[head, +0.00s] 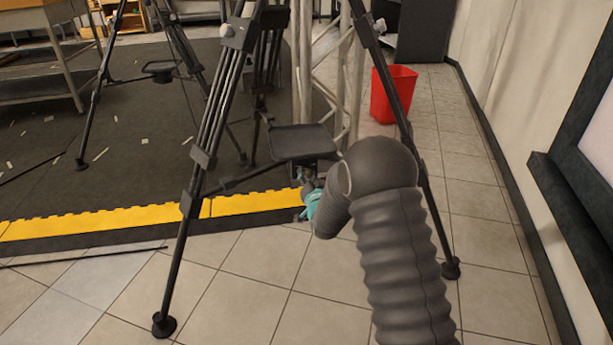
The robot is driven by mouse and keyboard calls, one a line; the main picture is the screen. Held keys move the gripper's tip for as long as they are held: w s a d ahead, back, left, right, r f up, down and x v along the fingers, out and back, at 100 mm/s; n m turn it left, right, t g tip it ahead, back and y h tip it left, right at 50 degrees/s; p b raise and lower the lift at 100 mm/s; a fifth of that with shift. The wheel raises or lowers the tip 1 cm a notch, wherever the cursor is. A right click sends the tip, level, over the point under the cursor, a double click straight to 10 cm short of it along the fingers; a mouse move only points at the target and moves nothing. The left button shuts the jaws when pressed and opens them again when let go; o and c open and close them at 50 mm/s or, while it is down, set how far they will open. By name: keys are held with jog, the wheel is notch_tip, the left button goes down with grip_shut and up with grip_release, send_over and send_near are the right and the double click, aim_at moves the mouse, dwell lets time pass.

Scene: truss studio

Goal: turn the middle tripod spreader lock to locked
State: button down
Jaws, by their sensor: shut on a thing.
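A black tripod (205,158) stands upright in front of me with its legs spread. Its mid-level spreader has a flat dark tray (300,141) at the centre. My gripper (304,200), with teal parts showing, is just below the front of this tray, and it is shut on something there. My dark ribbed arm covers most of the gripper and the right side of the spreader. The spreader lock itself is hidden, so I cannot make out its position or tell whether it is what the jaws hold.
A second tripod (100,85) stands at the back left on a dark mat with a yellow edge (110,222). A metal truss (305,70) rises behind the near tripod. A red bin (391,94) stands at the back right. Tiled floor is clear in front.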

jog(key=m, duration=0.4)
jog(key=shift+m, duration=1.9)
jog(key=shift+f+m, duration=0.1)
jog(key=shift+m, duration=0.2)
jog(key=c, duration=0.8)
grip_release()
jog(key=shift+s, duration=0.1)
jog(key=v, duration=1.2)
